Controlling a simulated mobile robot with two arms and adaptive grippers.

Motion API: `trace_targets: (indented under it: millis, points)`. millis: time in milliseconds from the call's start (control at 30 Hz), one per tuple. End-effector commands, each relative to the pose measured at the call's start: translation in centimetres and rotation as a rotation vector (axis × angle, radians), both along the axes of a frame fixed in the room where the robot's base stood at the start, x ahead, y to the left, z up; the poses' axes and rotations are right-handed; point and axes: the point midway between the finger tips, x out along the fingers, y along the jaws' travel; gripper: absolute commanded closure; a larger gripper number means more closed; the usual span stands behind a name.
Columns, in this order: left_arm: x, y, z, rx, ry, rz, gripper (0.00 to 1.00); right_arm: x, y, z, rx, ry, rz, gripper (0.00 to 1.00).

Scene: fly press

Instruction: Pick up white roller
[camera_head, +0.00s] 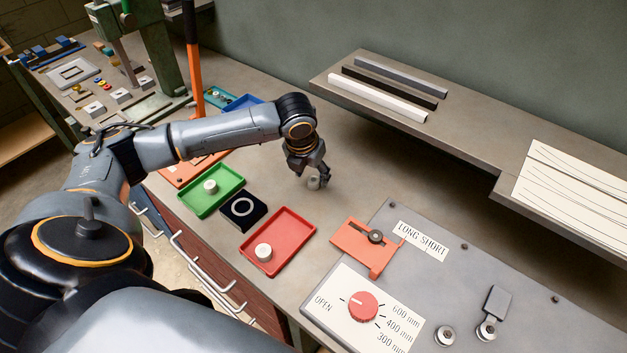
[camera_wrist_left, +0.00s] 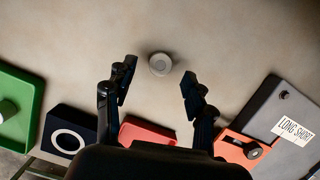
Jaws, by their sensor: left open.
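A small pale round roller (camera_wrist_left: 160,64) stands on the bare bench top. In the wrist view it lies just beyond the gap between my left fingertips and touches neither. In the head view this roller (camera_head: 313,184) is partly hidden by my left gripper (camera_head: 315,176), which points down over it. The left gripper (camera_wrist_left: 156,88) is open and empty. Another white roller (camera_head: 210,186) sits in the green tray (camera_head: 191,203), and one more white roller (camera_head: 263,252) sits in the red tray (camera_head: 294,222). My right gripper is not in view.
A black block with a white ring (camera_head: 243,208) lies between the trays. An orange plate (camera_head: 366,246) and a grey panel with a red knob (camera_head: 363,306) lie to the right. A raised shelf (camera_head: 460,140) holds several bars (camera_head: 378,97). A green press (camera_head: 160,50) stands at back left.

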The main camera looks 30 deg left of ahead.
Motion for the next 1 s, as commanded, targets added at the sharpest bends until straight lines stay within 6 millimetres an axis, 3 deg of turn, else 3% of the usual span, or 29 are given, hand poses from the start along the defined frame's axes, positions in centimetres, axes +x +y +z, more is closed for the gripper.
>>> trace_targets:
  millis: [200,467,700,1000]
  points:
    - [0.7,0.0,-2.6,0.000,0.001,0.000,0.46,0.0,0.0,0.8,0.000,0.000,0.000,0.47]
    - [0.8,0.1,-2.9,0.000,-0.001,-0.001,0.46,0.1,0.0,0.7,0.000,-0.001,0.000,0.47]
    - [0.8,0.1,-2.8,0.000,-0.001,0.000,0.92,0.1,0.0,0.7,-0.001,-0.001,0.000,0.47]
    - [0.8,0.1,-2.8,0.000,-0.001,0.000,0.92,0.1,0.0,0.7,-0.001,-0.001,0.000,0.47]
